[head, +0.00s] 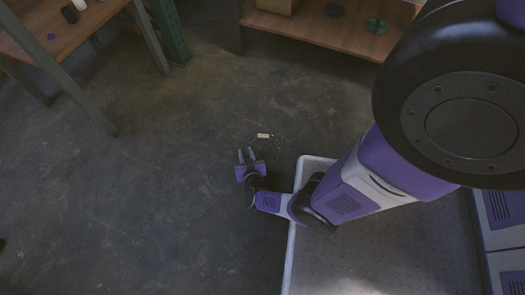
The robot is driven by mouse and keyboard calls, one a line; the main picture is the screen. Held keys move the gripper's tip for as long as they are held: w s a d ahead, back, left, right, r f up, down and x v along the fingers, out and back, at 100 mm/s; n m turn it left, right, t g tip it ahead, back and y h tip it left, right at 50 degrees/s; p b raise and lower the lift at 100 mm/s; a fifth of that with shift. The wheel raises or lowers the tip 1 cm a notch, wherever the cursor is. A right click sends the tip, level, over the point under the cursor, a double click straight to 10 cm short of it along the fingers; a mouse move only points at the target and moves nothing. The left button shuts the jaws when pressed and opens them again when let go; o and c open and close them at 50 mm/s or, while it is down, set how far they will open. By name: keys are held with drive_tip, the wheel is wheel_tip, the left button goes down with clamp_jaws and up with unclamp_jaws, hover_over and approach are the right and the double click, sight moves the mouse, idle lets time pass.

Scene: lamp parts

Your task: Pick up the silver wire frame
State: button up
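My gripper (246,152) is low over the grey floor, left of my base, with its two fingers apart and nothing visible between them. Just beyond and to the right of the fingertips is a small pale yellowish block (264,135). Faint thin lines beside this block look like a wire frame (279,142), but they are too fine and dark to make out their shape or to be sure of it. The fingers appear apart from both. Their height above the floor cannot be told.
A low wooden shelf (310,35) at the top holds a green part (376,26) and a dark one (335,10). The floor (170,210) on the left is clear.

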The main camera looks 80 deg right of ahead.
clamp_jaws()
